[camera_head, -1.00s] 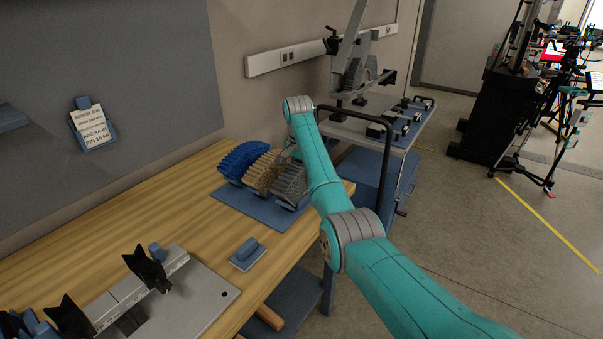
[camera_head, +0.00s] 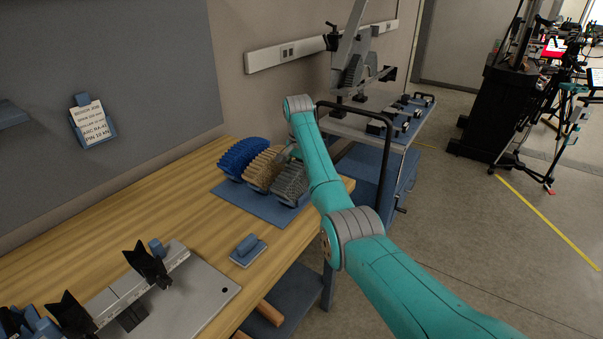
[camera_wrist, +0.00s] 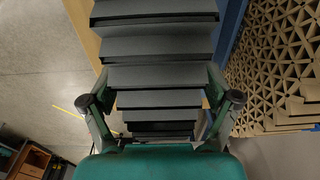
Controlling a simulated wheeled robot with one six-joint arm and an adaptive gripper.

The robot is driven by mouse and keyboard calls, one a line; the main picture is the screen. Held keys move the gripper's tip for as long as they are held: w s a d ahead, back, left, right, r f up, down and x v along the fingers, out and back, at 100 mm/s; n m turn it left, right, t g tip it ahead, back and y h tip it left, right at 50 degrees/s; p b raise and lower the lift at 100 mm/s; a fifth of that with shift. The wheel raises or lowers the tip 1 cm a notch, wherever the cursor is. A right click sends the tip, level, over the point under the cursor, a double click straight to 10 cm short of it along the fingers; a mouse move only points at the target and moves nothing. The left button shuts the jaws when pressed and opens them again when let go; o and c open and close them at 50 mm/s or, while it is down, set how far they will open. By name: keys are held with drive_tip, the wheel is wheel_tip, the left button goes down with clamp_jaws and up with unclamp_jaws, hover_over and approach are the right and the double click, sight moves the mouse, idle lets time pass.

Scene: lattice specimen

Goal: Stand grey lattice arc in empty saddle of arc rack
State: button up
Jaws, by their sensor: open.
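The grey lattice arc (camera_head: 291,183) is at the right end of a row of arcs, beside a tan arc (camera_head: 262,168) and a blue arc (camera_head: 243,156), above a blue base (camera_head: 236,200) on the bench. I cannot tell whether its underside rests in a saddle. In the wrist view the grey arc (camera_wrist: 158,48) fills the middle as stepped grey bars, with the tan lattice (camera_wrist: 280,70) to the right. My gripper (camera_wrist: 161,102) is open, one finger on each side of the grey arc; contact is unclear. No empty saddle is clearly visible.
A grey plate (camera_head: 200,305) with black V-shaped supports (camera_head: 150,264) lies at the front left. A small blue block (camera_head: 247,247) sits on the bench between it and the arcs. A cart (camera_head: 375,150) with a black rail stands behind my arm.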

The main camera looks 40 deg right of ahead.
drive_tip(key=shift+r, duration=0.2)
idle(0.4)
drive_tip(key=shift+a+r, duration=0.2)
drive_tip(key=shift+r, duration=2.15)
drive_tip(key=shift+f, duration=0.1)
